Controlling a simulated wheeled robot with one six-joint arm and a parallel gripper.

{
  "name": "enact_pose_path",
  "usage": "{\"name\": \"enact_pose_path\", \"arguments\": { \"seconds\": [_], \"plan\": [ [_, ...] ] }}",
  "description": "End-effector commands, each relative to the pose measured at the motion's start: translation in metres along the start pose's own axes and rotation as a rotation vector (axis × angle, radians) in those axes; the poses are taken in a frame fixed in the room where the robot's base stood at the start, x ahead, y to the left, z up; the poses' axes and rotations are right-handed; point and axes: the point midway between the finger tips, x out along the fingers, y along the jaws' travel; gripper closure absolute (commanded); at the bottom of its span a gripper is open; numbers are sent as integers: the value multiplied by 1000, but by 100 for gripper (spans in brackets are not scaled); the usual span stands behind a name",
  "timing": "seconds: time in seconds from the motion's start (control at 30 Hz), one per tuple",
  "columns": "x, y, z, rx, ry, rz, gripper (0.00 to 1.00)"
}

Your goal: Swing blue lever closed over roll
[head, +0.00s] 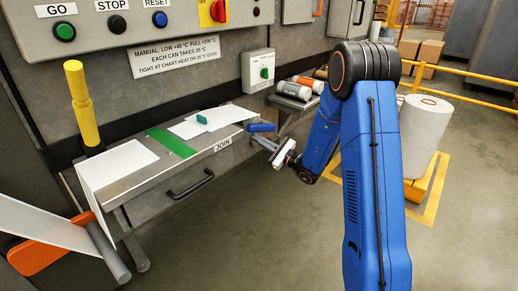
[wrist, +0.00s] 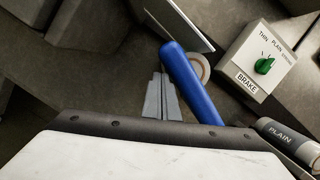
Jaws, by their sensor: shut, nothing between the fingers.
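The blue lever (wrist: 192,85) slants across the middle of the wrist view, from upper left to lower right. It shows small in the head view (head: 262,127), at the right end of the bench by the JOIN label. A roll (wrist: 204,68) with a pale rim and tan core is partly hidden behind the lever. My gripper (wrist: 160,80) is shut and empty, its fingertips just left of the lever in the wrist view. I cannot tell whether they touch it. In the head view my gripper (head: 254,139) is beside the lever, on its near side.
A BRAKE box (wrist: 259,66) with a green knob is right of the lever; it is on the wall in the head view (head: 258,70). Rolls, one marked PLAIN (wrist: 286,138), lie nearby. The bench (head: 187,172) holds white sheets. A large roll (head: 424,130) stands at right.

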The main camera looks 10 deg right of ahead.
Motion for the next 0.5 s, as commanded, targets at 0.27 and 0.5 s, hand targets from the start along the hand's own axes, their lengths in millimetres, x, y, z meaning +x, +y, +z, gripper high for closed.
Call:
{"name": "enact_pose_path", "arguments": {
  "seconds": [0.27,0.5],
  "plan": [
    [4,-13,17,-3,-1,0,100],
    [6,-19,23,-3,0,0,100]
  ]
}}
